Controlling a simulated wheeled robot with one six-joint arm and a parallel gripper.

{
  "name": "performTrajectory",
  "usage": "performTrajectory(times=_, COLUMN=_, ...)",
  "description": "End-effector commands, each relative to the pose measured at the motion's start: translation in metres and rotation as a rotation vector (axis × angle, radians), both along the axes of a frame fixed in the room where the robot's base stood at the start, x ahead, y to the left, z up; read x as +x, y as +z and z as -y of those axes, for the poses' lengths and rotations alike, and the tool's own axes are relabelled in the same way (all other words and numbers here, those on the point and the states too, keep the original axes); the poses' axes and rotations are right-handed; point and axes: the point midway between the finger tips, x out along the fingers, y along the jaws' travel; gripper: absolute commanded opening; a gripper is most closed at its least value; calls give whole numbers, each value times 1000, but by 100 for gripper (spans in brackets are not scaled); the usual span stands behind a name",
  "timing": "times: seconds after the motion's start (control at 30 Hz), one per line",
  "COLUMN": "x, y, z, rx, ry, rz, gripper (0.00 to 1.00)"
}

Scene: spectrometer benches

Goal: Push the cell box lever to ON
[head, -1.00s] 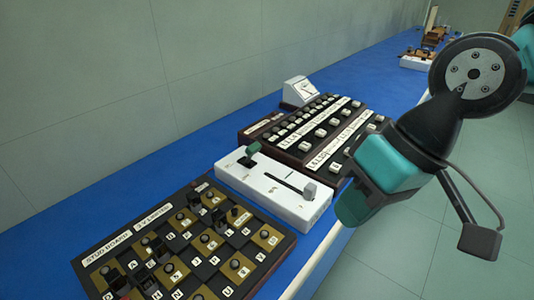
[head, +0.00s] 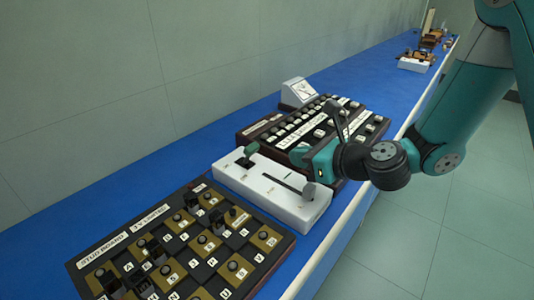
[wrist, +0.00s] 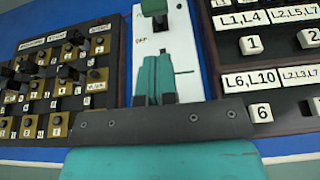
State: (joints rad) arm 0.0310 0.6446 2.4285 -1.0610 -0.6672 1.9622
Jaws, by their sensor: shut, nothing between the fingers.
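The cell box is a white box (head: 240,180) on the blue bench top in the head view; it also shows in the wrist view (wrist: 178,45). Its green lever (head: 250,149) stands at the far end, and in the wrist view (wrist: 154,8) it is at the top edge. A grey knob (head: 308,191) on a dark slot sits at the near end. My gripper (head: 312,160) is above the right side of the box, apart from the lever. In the wrist view its teal fingers (wrist: 157,78) are together and empty, hiding part of the box.
A stud board (head: 185,245) with several studs lies in front left of the box. A dark keyed panel (head: 285,130) stands close behind and right. A white meter (head: 298,92) is behind it. Bare blue bench lies toward the wall.

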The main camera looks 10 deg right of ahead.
Motion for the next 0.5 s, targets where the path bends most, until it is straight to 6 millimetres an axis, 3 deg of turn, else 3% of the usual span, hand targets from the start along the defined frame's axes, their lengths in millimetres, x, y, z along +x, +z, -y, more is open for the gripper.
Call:
performTrajectory(times=0.27, x=4, y=-2, z=-6, rx=-4, ry=6, rz=-1, gripper=0)
performTrajectory(times=0.5, x=31, y=-15, z=-34, rx=-4, ry=9, rz=2, gripper=0)
